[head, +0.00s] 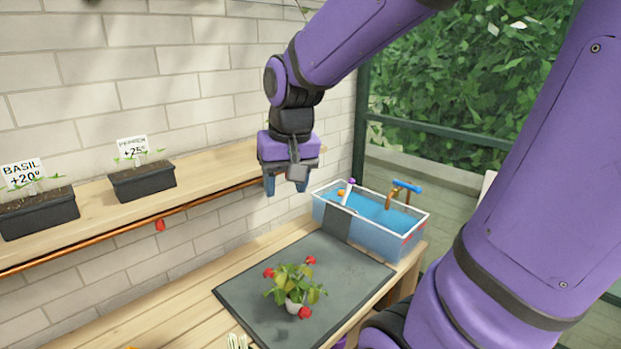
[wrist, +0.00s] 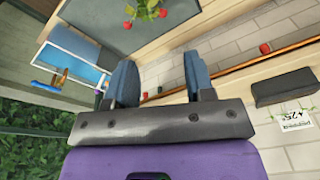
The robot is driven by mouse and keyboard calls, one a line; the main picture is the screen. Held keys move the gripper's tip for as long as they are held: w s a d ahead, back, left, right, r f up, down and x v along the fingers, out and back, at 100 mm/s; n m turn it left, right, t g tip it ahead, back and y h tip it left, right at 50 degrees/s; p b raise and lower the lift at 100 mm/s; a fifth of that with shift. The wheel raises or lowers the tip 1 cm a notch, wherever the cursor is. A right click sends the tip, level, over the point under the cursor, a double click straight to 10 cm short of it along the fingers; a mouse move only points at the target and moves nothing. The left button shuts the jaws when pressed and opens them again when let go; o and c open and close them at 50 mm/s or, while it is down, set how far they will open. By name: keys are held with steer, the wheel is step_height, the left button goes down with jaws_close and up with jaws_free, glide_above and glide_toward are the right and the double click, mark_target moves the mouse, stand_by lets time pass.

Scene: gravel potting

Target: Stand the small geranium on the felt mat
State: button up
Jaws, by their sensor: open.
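The small geranium (head: 293,305) has green leaves, several red blooms and a white pot. In the head view it stands upright on the dark grey felt mat (head: 345,268), left of the mat's middle and towards its front. My gripper (head: 286,186) hangs above the back of the bench, open and empty, well apart from the plant. In the wrist view, my gripper (wrist: 160,70) shows its two blue fingers spread with nothing between them. The geranium (wrist: 148,9) is cut by the top edge there, on the mat (wrist: 98,28).
A clear-walled basin of blue water (head: 372,222) with a tap stands behind the mat at the right. A shelf (head: 215,164) on the brick wall holds two dark planters, basil (head: 38,214) and pepper (head: 142,181). A copper pipe runs along its edge. Much of the mat is bare.

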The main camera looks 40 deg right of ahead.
steer(key=s+a+r+n+t, duration=0.3)
steer(key=s+r+n, duration=0.1)
steer(key=s, duration=0.6)
steer(key=shift+r, duration=0.5)
